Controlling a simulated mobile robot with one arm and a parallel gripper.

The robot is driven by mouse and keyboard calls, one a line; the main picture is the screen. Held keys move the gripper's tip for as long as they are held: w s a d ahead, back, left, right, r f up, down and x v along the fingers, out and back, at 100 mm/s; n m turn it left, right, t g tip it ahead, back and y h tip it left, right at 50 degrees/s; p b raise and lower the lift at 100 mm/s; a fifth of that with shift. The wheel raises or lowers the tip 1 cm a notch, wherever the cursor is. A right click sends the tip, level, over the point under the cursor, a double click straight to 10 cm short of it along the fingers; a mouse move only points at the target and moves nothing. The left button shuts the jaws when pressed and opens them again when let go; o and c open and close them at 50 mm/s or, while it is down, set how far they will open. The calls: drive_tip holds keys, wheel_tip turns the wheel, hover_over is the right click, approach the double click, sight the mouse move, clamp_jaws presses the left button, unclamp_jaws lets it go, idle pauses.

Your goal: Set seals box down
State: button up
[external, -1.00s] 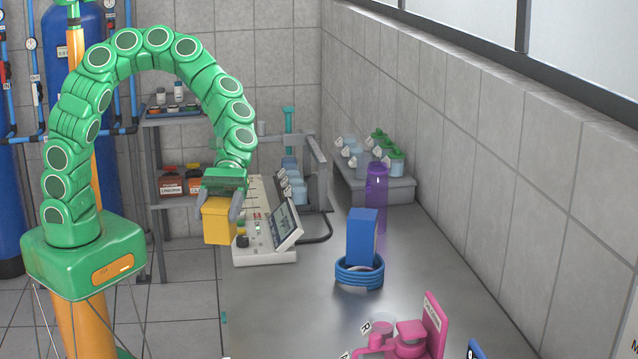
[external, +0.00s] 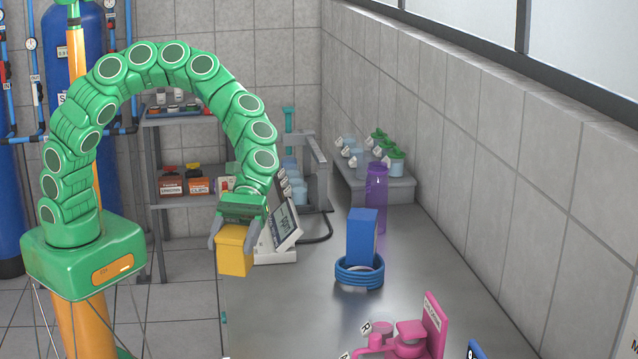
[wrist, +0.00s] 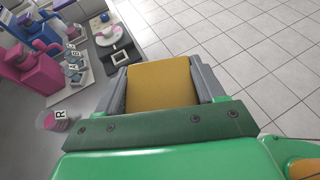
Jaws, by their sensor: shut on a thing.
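The yellow box, which I take for the seals box (external: 234,252), hangs between the grey fingers of my green gripper (external: 236,238). The fingers press on its two sides. In the external view it is in front of the grey instrument, near the left edge of the steel bench (external: 290,325). I cannot tell whether it is over the bench or just off its edge. In the wrist view the box (wrist: 160,86) fills the space between the fingers, with floor tiles beyond it on the right and the bench on the left.
A grey instrument with a screen (external: 284,224) stands just behind the gripper. A blue block (external: 362,236) stands in a blue coil (external: 359,275). Pink equipment (external: 410,338) stands at the front right. The bench's front left surface is clear.

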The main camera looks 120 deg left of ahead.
drive_tip(key=shift+w+a+f, duration=0.1)
drive_tip(key=shift+w+f, duration=1.45)
drive_tip(key=shift+f, duration=0.3)
drive_tip(key=shift+w+f, duration=1.5)
drive_tip(key=shift+f, duration=0.3)
drive_tip(key=shift+w+a+f, duration=0.1)
drive_tip(key=shift+w+f, duration=1.45)
drive_tip(key=shift+f, duration=0.3)
drive_tip(key=shift+f, duration=0.1)
drive_tip(key=o, duration=1.1)
drive_tip(key=shift+o, duration=0.2)
drive_tip(key=shift+a+r, duration=0.1)
drive_tip(key=shift+r, duration=0.1)
drive_tip(key=v, duration=1.1)
drive_tip(key=shift+s+a, duration=0.25)
